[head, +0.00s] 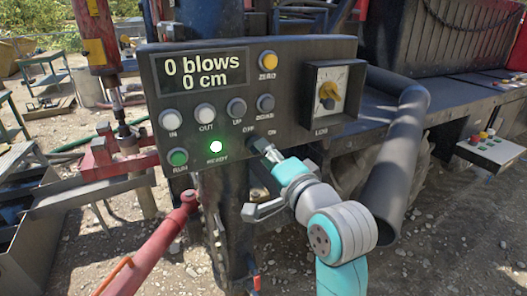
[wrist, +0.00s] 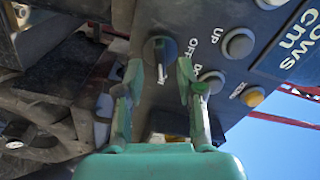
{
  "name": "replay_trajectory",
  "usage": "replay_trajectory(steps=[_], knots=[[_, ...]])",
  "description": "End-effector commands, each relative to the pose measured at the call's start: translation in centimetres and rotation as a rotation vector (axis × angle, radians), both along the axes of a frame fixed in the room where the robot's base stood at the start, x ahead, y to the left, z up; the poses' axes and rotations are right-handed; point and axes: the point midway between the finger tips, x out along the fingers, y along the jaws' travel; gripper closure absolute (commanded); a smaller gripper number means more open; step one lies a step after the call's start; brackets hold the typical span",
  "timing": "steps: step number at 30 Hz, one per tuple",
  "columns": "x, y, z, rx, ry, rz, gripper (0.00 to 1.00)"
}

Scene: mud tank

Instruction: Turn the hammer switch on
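The hammer switch (wrist: 158,47) is a round dark knob with a pale pointer bar, seen in the wrist view on the grey control panel (head: 150,95). The pointer runs toward the bottom of that picture. My gripper (wrist: 158,70) is open, with one green finger on each side of the pointer bar. Whether the fingers touch it cannot be told. In the head view my gripper (head: 270,153) is at the panel's lower edge, below the OFF and ON labels, and largely hides the switch.
The display (head: 201,74) reads 0 blows, 0 cm. Several push buttons and a lit green READY lamp (head: 216,147) lie left of my gripper. A thick dark pipe (head: 397,150) runs close to the right of my arm.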

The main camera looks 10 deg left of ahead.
Motion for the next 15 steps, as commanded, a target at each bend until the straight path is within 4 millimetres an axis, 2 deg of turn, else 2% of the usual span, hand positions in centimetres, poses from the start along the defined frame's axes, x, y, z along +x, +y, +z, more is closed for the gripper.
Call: replay_trajectory(steps=[9,15], knots=[[-5.2,-3.6,-0.1,-0.001,0.000,-0.002,0.62],[-7.3,-5.0,-0.1,0.000,0.001,-0.001,0.62]])
